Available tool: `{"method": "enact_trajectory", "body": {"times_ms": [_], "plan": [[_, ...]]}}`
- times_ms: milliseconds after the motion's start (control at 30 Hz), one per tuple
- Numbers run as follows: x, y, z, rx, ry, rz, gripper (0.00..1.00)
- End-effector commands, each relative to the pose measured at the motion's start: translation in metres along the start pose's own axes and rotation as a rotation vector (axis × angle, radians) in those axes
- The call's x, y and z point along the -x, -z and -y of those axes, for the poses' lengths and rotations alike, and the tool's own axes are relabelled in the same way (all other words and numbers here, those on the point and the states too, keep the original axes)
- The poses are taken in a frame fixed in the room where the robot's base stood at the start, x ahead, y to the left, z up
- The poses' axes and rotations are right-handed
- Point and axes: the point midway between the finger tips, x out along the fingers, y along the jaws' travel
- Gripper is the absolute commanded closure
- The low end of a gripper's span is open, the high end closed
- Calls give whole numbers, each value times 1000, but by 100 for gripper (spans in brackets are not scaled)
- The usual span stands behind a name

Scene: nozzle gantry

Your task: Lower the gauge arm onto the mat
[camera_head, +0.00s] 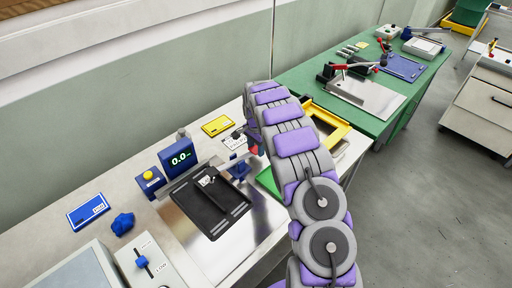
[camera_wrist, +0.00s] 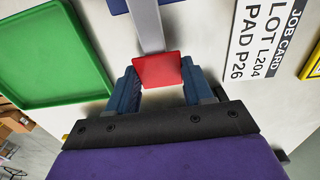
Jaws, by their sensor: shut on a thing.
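The gauge is a blue block with a green "0.0" display (camera_head: 181,158) at the left of the bench. The black mat (camera_head: 222,220) lies in front of it on a shiny metal plate, with a small white piece near its far end. In the wrist view the grey gauge arm (camera_wrist: 147,25) runs up from a red tab (camera_wrist: 158,70). My gripper (camera_wrist: 158,85) is shut on the red tab, a blue finger at each side. In the head view only a bit of red (camera_head: 253,150) shows beside my arm. I cannot tell the gauge arm's height above the mat.
A green tray (camera_wrist: 95,95) and a job card (camera_wrist: 268,40) lie near my gripper. A yellow-button box (camera_head: 148,181), a blue card (camera_head: 88,211) and a slider box (camera_head: 150,265) stand at the left. A green bench (camera_head: 300,82) with tools is beyond.

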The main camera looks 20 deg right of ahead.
Motion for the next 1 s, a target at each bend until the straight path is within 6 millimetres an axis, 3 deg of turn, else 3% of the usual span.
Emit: {"method": "enact_trajectory", "body": {"times_ms": [233, 667, 700, 933, 1000], "plan": [[13, -1, 0, 2, 0, -112, 100], [15, -2, 1, 0, 1, -149, 100], [15, -2, 1, 0, 1, -149, 45], [15, -1, 0, 0, 1, -149, 23], [15, -1, 0, 0, 1, -149, 23]]}}
